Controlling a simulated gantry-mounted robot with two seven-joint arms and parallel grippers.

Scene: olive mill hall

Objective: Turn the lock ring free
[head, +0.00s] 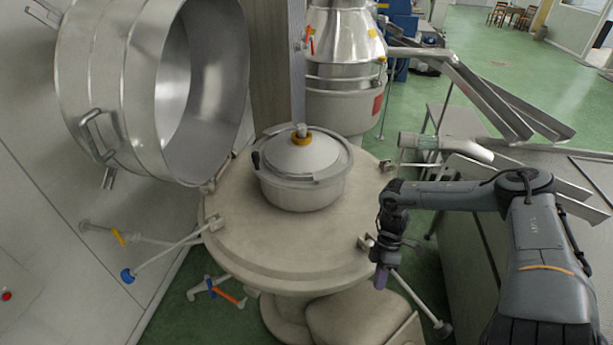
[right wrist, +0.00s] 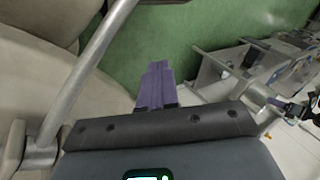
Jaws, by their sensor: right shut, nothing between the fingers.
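My right gripper (head: 381,277), with purple fingers, is shut and empty. It points down by the platform's right front edge, apart from the vessel. In the right wrist view, the shut fingers (right wrist: 156,86) are over green floor. My left gripper is not in view.
A metal rod (head: 416,298) hinged at the platform's edge lies close to my right gripper; it also shows in the right wrist view (right wrist: 88,72). A large open steel drum (head: 150,85) hangs at the upper left.

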